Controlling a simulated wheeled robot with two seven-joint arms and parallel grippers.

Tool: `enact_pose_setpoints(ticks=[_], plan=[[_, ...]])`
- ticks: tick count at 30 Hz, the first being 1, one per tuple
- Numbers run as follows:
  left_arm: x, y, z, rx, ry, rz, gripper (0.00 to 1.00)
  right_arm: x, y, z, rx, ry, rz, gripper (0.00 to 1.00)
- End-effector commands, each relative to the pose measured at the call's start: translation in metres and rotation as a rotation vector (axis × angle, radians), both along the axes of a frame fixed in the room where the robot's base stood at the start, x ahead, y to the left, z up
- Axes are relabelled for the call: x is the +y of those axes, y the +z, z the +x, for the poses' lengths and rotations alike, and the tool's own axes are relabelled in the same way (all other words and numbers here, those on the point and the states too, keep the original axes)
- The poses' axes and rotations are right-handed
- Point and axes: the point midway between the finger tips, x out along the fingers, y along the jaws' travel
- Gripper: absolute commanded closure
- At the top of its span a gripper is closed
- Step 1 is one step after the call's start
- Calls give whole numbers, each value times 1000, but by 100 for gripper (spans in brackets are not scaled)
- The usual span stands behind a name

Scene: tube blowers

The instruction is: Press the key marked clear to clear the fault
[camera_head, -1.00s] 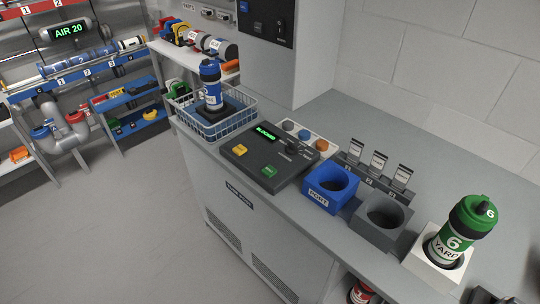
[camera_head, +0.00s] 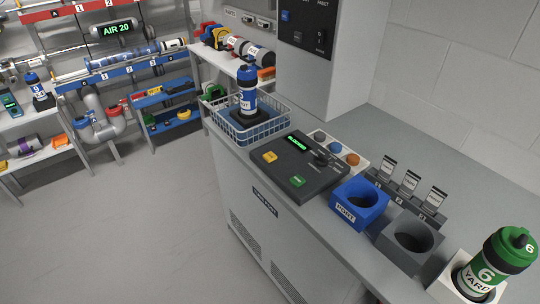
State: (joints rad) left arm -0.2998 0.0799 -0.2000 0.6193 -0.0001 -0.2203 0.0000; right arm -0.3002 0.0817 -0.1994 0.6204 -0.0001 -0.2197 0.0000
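A dark control console (camera_head: 322,181) lies on the grey counter. It has a small display (camera_head: 297,143) with green text that looks like "BLOCKED". A yellow key (camera_head: 270,157) is on its left side and a green key (camera_head: 298,181) is near its front edge. The lettering on both keys is too small to read, so I cannot tell which one is marked clear. A dark lever or knob (camera_head: 321,157) stands at the console's back right. Neither of my grippers is in view.
A wire basket (camera_head: 262,132) holding a blue-and-white canister (camera_head: 247,92) stands left of the console. A blue PORT holder (camera_head: 359,203), a grey holder (camera_head: 409,240) and a green YARD 6 canister (camera_head: 492,263) are on the right. A tall cabinet (camera_head: 335,80) rises behind. The floor at left is clear.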

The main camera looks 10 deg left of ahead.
Motion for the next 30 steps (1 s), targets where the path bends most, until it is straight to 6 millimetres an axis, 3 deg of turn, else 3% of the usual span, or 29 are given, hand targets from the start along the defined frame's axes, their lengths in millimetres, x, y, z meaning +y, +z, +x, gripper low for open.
enact_pose_setpoints(ticks=[2,9,30], plan=[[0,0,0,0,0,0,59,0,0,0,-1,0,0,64],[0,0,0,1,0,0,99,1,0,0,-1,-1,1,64],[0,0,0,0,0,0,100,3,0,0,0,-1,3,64]])
